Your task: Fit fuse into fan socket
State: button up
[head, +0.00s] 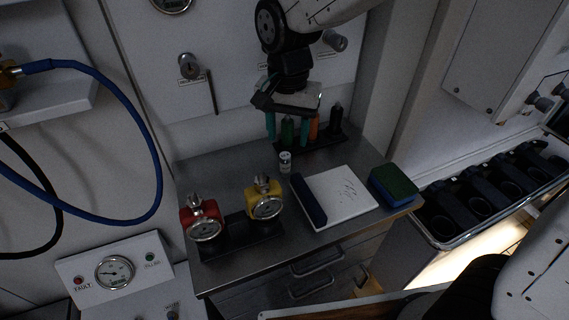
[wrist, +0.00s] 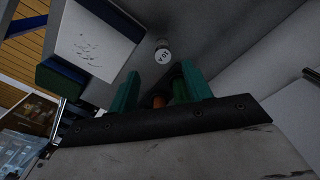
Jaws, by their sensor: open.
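A small white cylinder with dark markings, which looks like the fuse (head: 285,162), stands on the metal worktop behind the notebook. In the wrist view the fuse (wrist: 162,52) shows end-on, just past the fingertips. My gripper (head: 287,140) hangs above the back of the worktop with its teal fingers apart. It holds nothing that I can see. The wrist view shows my gripper (wrist: 160,72) with the fuse beyond the gap between the fingers, apart from them. I cannot make out a socket marked for the fan in either view.
A rack (head: 322,143) with green, orange and black handles stands close by my fingers. A blue hose (head: 130,95) hangs left.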

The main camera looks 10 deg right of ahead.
aim_at(285, 155)
jog(key=f, duration=0.7)
jog(key=shift+a+f, duration=0.15)
jog(key=shift+a, duration=0.1)
jog(key=shift+c, duration=0.2)
grip_shut()
